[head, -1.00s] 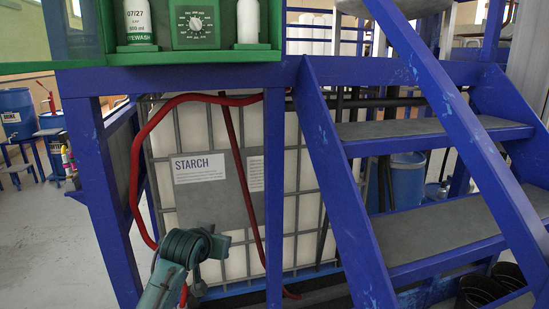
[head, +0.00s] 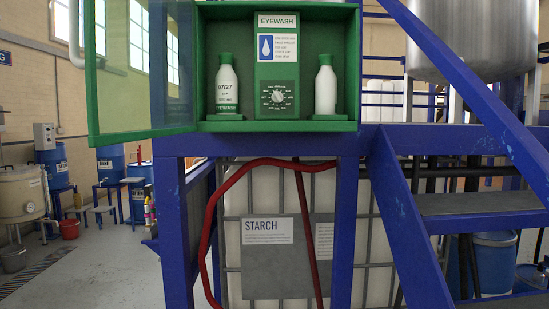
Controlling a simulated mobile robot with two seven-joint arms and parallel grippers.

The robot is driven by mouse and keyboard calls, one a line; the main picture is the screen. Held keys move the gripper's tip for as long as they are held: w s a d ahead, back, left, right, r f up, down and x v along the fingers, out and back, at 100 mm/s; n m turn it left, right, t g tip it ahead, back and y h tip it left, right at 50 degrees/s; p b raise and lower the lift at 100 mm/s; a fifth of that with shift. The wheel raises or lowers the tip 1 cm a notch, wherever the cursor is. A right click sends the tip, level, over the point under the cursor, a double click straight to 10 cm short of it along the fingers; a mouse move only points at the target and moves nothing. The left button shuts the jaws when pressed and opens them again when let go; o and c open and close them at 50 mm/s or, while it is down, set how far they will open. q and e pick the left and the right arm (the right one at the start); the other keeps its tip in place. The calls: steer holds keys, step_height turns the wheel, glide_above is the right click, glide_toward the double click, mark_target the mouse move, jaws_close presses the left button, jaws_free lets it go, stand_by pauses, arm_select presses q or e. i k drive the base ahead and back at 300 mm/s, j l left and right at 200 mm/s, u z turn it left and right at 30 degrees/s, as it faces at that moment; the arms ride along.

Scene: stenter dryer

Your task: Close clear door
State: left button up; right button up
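The clear door (head: 140,70), a transparent panel in a green frame, stands swung open to the left of the green eyewash cabinet (head: 355,70). Its hinge side is at the cabinet's left edge. Inside the open cabinet are a white bottle with a green cap on the left (head: 227,86), another on the right (head: 325,90), and a green panel with a round dial (head: 277,98) between them. Neither of my grippers shows in the head view now.
The cabinet rests on a blue metal frame (head: 176,230). A white starch tank (head: 350,255) with a red hose (head: 212,215) is below. Blue stairs (head: 412,235) rise at the right. Open floor (head: 105,262) lies at the left, with barrels and buckets behind.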

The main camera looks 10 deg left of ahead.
mark_target(90, 64)
steer(key=j, duration=0.55)
steer(key=k+j, duration=0.15)
steer(key=j, duration=0.95)
steer(key=k+u, duration=0.05)
steer(key=k, duration=0.05)
